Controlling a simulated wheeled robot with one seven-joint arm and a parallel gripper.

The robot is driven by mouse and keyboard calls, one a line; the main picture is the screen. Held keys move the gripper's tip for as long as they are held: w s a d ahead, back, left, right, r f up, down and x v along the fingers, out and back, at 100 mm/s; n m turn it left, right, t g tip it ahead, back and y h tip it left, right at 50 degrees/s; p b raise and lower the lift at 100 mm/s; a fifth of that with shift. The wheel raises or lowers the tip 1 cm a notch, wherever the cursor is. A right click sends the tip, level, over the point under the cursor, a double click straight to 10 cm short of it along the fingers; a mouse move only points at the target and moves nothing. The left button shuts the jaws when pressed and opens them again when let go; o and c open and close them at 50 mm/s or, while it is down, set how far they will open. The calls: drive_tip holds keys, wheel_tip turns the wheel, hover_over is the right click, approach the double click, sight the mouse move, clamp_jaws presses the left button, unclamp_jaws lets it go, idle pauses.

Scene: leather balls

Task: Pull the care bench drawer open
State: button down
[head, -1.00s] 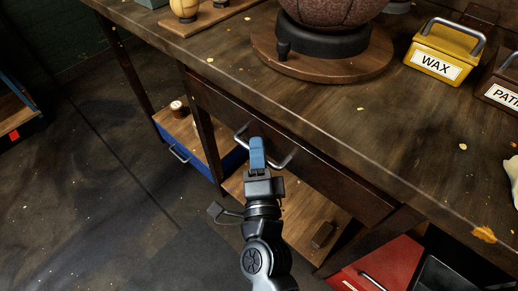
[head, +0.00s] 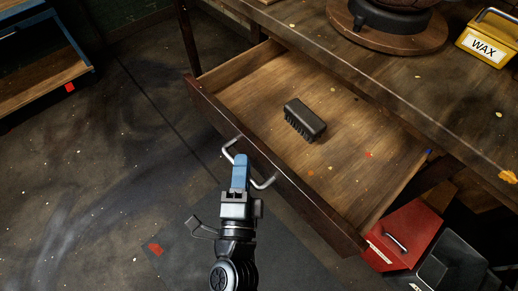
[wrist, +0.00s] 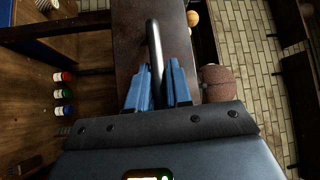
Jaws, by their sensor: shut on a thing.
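The care bench drawer (head: 285,195) stands well out from under the bench top (head: 400,90) in the head view. A black brush (head: 305,120) lies inside on its wooden floor. The drawer's metal bar handle (head: 264,183) is on its dark front panel. My gripper (head: 240,162), with blue fingers, is shut on the handle near its middle. In the wrist view the handle (wrist: 154,50) runs between the two blue fingertips (wrist: 158,80); the drawer front (wrist: 128,35) is behind it.
A yellow WAX box (head: 486,42) and a round wooden stand (head: 390,30) are on the bench top. A red box (head: 405,232) and a black bin (head: 450,265) stand at the lower right. Open floor (head: 110,180) lies to the left.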

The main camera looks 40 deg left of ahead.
drive_tip(key=shift+s+a+f+p, duration=0.1)
drive_tip(key=shift+s+p, duration=0.2)
drive_tip(key=shift+s, duration=1.05)
drive_tip(key=shift+s+a+p, duration=0.1)
drive_tip(key=shift+s+p, duration=0.15)
drive_tip(key=shift+s, duration=1.05)
drive_tip(key=c, duration=1.4)
unclamp_jaws()
drive_tip(key=b+v, duration=0.1)
drive_tip(key=v, duration=0.7)
drive_tip(key=shift+w, duration=0.1)
